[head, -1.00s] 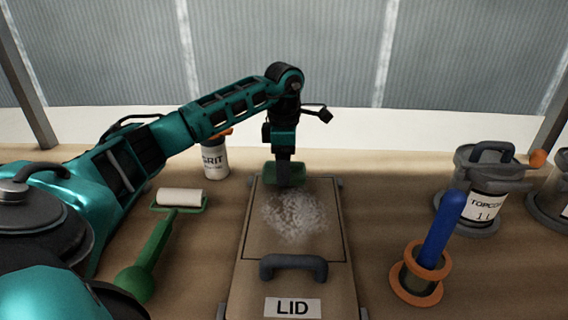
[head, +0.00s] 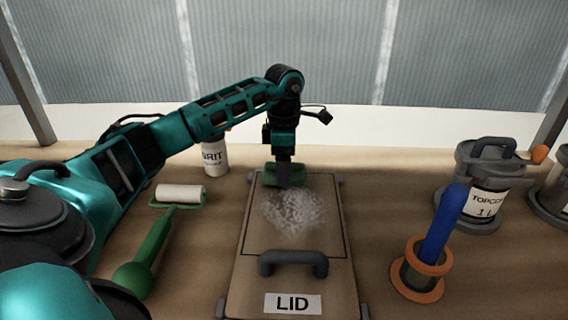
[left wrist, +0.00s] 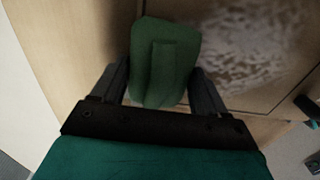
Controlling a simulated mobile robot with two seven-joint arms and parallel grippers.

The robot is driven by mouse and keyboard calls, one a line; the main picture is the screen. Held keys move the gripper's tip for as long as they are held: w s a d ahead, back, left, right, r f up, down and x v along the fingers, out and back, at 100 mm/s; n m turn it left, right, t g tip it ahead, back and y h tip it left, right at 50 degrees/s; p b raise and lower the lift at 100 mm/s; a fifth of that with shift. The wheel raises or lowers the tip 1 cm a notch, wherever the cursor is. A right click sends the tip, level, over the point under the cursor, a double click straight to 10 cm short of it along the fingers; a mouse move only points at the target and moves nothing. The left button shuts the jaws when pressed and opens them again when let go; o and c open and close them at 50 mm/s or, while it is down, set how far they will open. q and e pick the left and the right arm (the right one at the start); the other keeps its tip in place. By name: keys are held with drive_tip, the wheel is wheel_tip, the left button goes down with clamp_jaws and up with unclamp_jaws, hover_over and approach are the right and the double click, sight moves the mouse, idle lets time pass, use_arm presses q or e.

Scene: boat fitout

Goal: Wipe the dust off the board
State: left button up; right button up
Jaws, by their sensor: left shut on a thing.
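The board (head: 255,230) is a brown panel labelled LID (head: 292,304), with a dark outline and a dark handle (head: 293,261) near its front. A whitish dust patch (head: 295,211) lies inside the outline; it also shows at the upper right in the left wrist view (left wrist: 265,45). My left gripper (head: 284,168) is at the far end of the board, shut on a green block-like wiper (left wrist: 165,62). The wiper is beside the far edge of the dust. Whether it touches the board is hard to tell. My right gripper is not in view.
A green-handled roller (head: 180,196) lies left of the board, with a GRIT can (head: 214,157) behind it. At right are a blue-handled tool in an orange-ringed holder (head: 418,290) and a TOPCOAT tin (head: 489,203).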

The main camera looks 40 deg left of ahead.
sight(294, 244)
use_arm(q)
drive_tip(key=shift+f, duration=0.35)
drive_tip(key=shift+s+d+r+p, duration=0.15)
drive_tip(key=shift+s+d+p, duration=0.45)
drive_tip(key=shift+s+d, duration=0.6)
drive_tip(key=shift+s+d+f+p, duration=0.1)
drive_tip(key=shift+s+d+p, duration=0.05)
drive_tip(key=shift+s+d, duration=0.55)
drive_tip(key=shift+s+d+f+p, duration=0.1)
drive_tip(key=shift+s+d+p, duration=0.1)
drive_tip(key=shift+s+d, duration=0.5)
drive_tip(key=shift+s+d+p, duration=0.15)
drive_tip(key=shift+s+d, duration=0.25)
drive_tip(key=shift+s, duration=0.6)
drive_tip(key=shift+s+d+r, duration=0.1)
drive_tip(key=shift+s+d, duration=0.85)
drive_tip(key=shift+s, duration=0.15)
drive_tip(key=shift+s+d+r, duration=0.1)
drive_tip(key=shift+s+d, duration=0.8)
drive_tip(key=shift+s, duration=0.2)
drive_tip(key=shift+s+d+f, duration=0.15)
drive_tip(key=shift+s+d, duration=0.5)
drive_tip(key=shift+s, duration=0.1)
drive_tip(key=shift+s+d+f, duration=0.1)
drive_tip(key=shift+s+d, duration=0.55)
drive_tip(key=shift+s, duration=0.1)
drive_tip(key=shift+w+d, duration=0.85)
drive_tip(key=shift+d, duration=0.1)
